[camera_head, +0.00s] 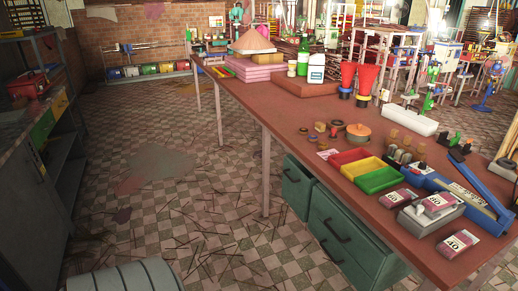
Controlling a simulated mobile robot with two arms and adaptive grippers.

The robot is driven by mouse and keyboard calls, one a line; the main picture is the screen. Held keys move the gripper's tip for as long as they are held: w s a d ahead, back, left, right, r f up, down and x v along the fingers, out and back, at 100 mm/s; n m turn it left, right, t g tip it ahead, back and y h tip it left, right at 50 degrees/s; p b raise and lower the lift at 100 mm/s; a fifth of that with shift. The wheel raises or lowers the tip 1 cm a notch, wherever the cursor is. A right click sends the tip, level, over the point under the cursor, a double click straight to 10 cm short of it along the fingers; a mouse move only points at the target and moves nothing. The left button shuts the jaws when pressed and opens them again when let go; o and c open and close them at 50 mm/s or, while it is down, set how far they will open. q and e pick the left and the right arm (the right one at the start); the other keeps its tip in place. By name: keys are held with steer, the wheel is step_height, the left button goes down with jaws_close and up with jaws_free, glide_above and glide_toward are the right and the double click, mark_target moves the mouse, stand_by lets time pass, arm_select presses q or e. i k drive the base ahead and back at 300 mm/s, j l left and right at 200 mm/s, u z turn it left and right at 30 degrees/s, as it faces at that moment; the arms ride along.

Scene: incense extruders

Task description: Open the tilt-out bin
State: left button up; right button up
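No gripper of mine is in view. I cannot tell for sure which thing is the tilt-out bin. A green front (42,130) and a yellow front (60,103) show on the dark workbench at the left, and they look flush with it. Small open red (350,156), yellow (364,168) and green (381,180) trays sit side by side on the long brown table (270,112). Several coloured round bins, one of them blue (115,73), line the foot of the far brick wall.
A green drawer cabinet (345,235) stands under the long table; its upper-left drawer (296,186) looks partly out. A grey ridged rounded object (125,277) is at the bottom left. The tiled floor (160,195) between workbench and table is mostly open, with scattered thin sticks.

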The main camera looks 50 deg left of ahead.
mark_target(304, 186)
steer(key=u, duration=1.45)
steer(key=z, duration=0.25)
steer(key=i+j+z, duration=0.65)
steer(key=j+z, duration=0.2)
